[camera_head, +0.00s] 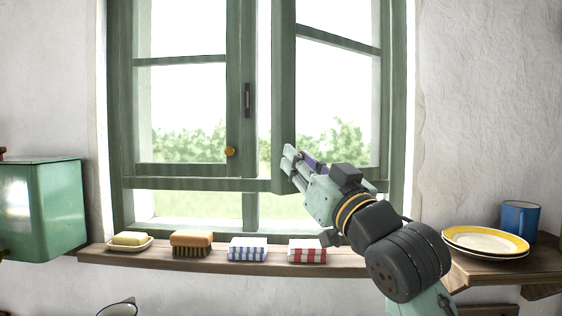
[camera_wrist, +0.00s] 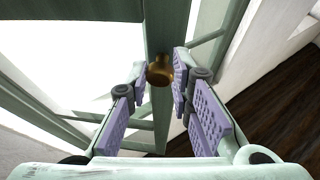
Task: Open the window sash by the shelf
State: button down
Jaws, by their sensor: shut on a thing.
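The green window has two sashes. The right sash (camera_head: 284,80), on the side of the shelf (camera_head: 510,266), stands partly open, its free edge swung into the room and a bright gap beside it. The left sash (camera_head: 240,80) looks closed and has a brass knob (camera_head: 229,151). My gripper (camera_head: 291,160) is at the lower free edge of the right sash. In the wrist view its purple-padded fingers are shut on the right sash's brass knob (camera_wrist: 159,72). In the head view my gripper hides that knob.
The sill (camera_head: 210,255) below holds a soap dish (camera_head: 128,242), a brush (camera_head: 191,244), a blue-striped cloth (camera_head: 248,249) and a red-striped cloth (camera_head: 307,250). Yellow-rimmed plates (camera_head: 485,241) and a blue mug (camera_head: 520,217) stand on the right shelf. A green tank (camera_head: 40,210) is at left.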

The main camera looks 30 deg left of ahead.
jog(key=shift+s+d+r, duration=0.1)
jog(key=shift+s+d, duration=0.1)
jog(key=shift+d, duration=1.1)
jog(key=shift+s+d, duration=0.15)
jog(key=shift+d, duration=1.15)
jog(key=c, duration=1.5)
grip_release()
jog(key=shift+w+d, duration=0.1)
jog(key=shift+o, duration=0.4)
jog(key=v, duration=1.2)
jog(key=shift+s, duration=0.25)
